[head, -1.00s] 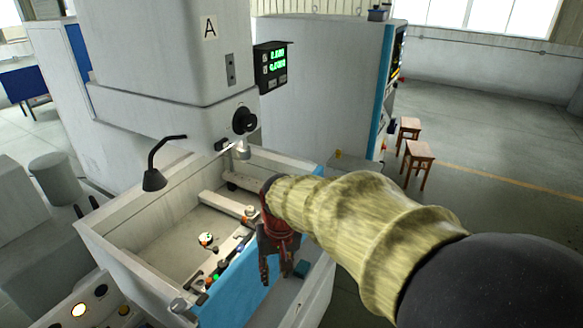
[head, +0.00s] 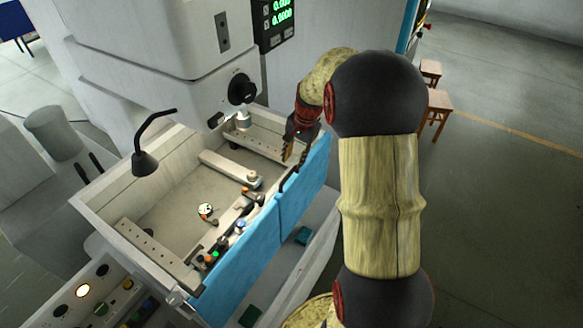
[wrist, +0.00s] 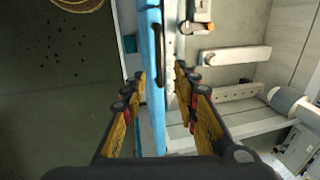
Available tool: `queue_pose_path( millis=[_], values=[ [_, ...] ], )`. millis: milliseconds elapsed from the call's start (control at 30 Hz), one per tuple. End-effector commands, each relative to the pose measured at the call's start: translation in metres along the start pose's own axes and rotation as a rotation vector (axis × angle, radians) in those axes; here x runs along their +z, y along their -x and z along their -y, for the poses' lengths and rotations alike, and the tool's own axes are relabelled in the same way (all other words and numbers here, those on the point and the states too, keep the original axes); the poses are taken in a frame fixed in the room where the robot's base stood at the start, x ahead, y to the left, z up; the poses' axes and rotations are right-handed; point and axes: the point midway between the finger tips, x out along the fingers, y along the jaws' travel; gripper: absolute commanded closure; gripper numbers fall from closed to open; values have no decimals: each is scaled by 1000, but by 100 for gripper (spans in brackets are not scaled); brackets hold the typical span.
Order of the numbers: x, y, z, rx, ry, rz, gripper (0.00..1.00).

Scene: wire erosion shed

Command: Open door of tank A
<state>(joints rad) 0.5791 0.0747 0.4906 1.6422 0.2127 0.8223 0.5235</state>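Tank A's door is a blue panel (head: 250,255) along the front of the open tank (head: 110,190), standing upright. A seam shows partway along it. A dark bar handle (head: 289,181) sits at its top edge; it also shows in the wrist view (wrist: 160,56). My gripper (head: 296,152) is above the door's far right part, near the handle. In the wrist view my gripper (wrist: 161,72) is open and empty, with the blue door edge (wrist: 152,110) running between its fingers. The handle lies just ahead of the fingertips. I cannot tell whether any finger touches.
Inside the tank are clamps and rails (head: 225,165). The black-knobbed machine head (head: 242,88) and a lamp (head: 145,162) overhang it. A control panel (head: 95,300) stands at lower left. Wooden stools (head: 436,105) stand at right; open floor (head: 500,220) lies before the door.

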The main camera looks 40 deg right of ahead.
Motion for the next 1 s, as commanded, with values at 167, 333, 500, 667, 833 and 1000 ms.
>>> queue_pose_path(
  millis=[167,333,500,667,833,1000],
  values=[
    [1,-24,-1,4,-1,4,70],
    [1,-49,-1,3,-1,4,70],
    [1,-68,-1,3,1,3,70],
    [1,-74,0,2,2,1,70],
    [1,-75,-1,1,1,1,70],
    [1,-74,-1,1,1,1,77]
  ],
)
